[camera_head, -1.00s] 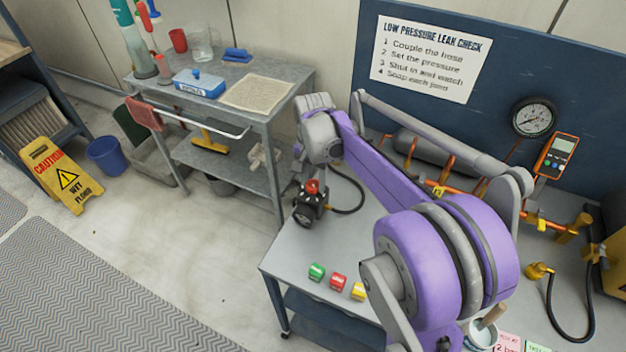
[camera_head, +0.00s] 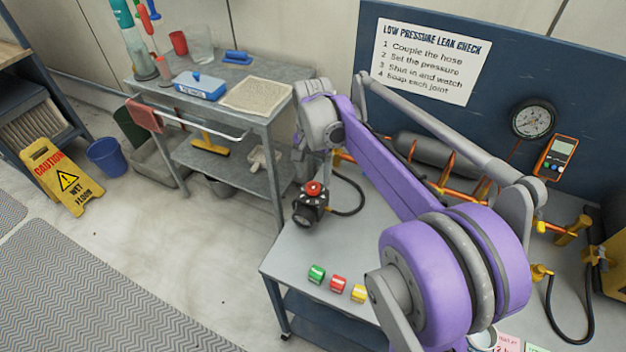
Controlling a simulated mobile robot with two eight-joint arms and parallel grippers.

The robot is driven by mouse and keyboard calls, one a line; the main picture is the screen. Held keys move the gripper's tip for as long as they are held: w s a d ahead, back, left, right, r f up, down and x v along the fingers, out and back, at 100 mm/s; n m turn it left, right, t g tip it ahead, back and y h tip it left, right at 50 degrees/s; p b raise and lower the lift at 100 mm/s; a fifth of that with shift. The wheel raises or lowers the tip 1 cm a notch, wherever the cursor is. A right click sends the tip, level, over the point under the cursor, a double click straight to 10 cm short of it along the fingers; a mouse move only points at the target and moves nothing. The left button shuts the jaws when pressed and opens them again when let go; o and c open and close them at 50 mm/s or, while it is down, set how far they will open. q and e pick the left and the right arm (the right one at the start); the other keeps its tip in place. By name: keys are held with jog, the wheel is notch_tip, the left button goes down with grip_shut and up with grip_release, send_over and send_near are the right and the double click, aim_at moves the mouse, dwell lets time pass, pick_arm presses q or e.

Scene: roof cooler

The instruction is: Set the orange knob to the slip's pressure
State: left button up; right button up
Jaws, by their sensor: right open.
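An orange-red knob (camera_head: 313,188) sits on top of a small black regulator block (camera_head: 309,205) with a round gauge (camera_head: 302,216) on its front, at the left of the grey bench. My right gripper (camera_head: 303,172) is open, just behind and above the knob, and looks apart from it; its fingers are small and partly hidden by my wrist. A pink slip (camera_head: 508,343) and a green slip (camera_head: 536,348) lie at the bottom right, cut off by the picture edge; their writing is not readable. My left gripper is not in view.
A black hose (camera_head: 352,195) curls right of the regulator. A dial (camera_head: 533,120) and an orange meter (camera_head: 557,157) are at the blue panel. My right arm covers much of the bench.

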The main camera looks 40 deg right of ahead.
aim_at(313, 186)
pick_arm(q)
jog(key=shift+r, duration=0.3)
pick_arm(e)
notch_tip(313, 186, up, 7)
dwell(0.4)
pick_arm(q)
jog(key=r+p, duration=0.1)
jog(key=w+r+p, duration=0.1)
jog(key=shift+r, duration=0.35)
pick_arm(e)
jog(key=s+a+f+n+t, duration=0.2)
jog(key=s+a+f+n, duration=0.3)
jog(key=s+a, duration=0.3)
jog(key=s+a+f+n+t, duration=0.3)
jog(key=s+a+f+n, duration=0.2)
jog(key=s+a+n, duration=0.2)
jog(key=shift+s+a+f+n, duration=0.2)
jog(key=shift+s+a+n, duration=0.2)
jog(key=shift+s+a, duration=0.25)
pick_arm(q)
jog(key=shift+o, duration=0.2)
pick_arm(e)
jog(key=shift+c, duration=0.2)
